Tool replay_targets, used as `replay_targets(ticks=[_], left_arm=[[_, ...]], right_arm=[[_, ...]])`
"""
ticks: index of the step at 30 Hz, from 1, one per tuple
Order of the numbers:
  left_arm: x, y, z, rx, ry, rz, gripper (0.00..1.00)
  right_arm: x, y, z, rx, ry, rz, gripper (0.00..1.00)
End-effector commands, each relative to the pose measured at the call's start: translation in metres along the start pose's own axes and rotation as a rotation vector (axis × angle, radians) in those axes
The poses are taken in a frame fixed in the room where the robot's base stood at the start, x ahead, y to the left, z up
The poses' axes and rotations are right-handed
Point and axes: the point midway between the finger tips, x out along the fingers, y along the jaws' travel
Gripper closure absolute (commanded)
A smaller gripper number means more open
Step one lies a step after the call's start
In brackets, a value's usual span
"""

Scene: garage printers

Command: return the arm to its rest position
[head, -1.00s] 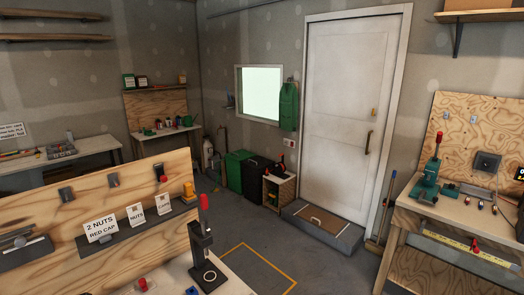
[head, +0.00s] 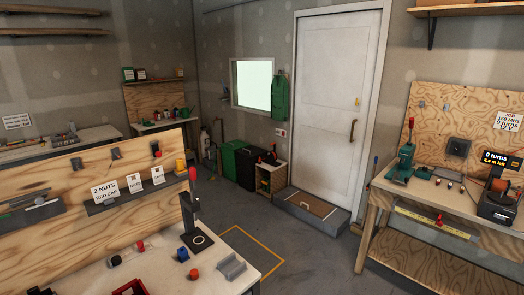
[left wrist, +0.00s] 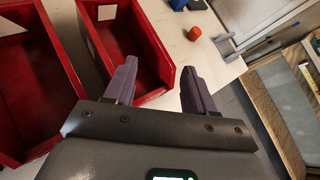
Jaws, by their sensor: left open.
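My left gripper (left wrist: 158,88) shows in the left wrist view with its two dark purple fingers spread apart and nothing between them. It is above the edge of a pale table, next to a red bin (left wrist: 150,45). No arm or gripper of mine shows in the head view. My right gripper is in no view.
In the head view the near bench (head: 235,262) carries a red-handled press (head: 192,210), a grey bracket (head: 231,268), small red and blue parts, and a red bin (head: 130,287). A workbench (head: 440,205) stands at right.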

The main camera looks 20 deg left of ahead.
Motion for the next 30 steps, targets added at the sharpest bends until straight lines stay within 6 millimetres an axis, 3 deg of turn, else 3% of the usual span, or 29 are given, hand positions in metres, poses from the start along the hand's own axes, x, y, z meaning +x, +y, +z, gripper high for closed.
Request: replay_targets(ticks=[1, 7, 10, 15, 18, 24, 30], left_arm=[[-0.001, -0.003, -0.018, -0.058, 0.022, 0.006, 0.45], [-0.014, -0.022, -0.081, -0.332, 0.104, 0.054, 0.45], [-0.026, -0.037, -0.124, -0.541, 0.163, 0.102, 0.45], [-0.062, -0.070, -0.199, -0.989, 0.270, 0.246, 0.45], [-0.086, -0.087, -0.232, -1.250, 0.315, 0.357, 0.45], [-0.130, -0.111, -0.273, -1.707, 0.346, 0.601, 0.45], [-0.160, -0.120, -0.291, -2.003, 0.322, 0.804, 0.45]], right_arm=[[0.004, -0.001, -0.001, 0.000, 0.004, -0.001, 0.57], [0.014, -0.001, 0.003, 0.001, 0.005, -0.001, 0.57], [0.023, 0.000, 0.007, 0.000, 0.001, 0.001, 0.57], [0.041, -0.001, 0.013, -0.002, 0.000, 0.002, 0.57], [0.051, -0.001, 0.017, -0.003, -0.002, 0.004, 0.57], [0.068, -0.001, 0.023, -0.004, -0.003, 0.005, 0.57], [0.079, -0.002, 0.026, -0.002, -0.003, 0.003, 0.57]])
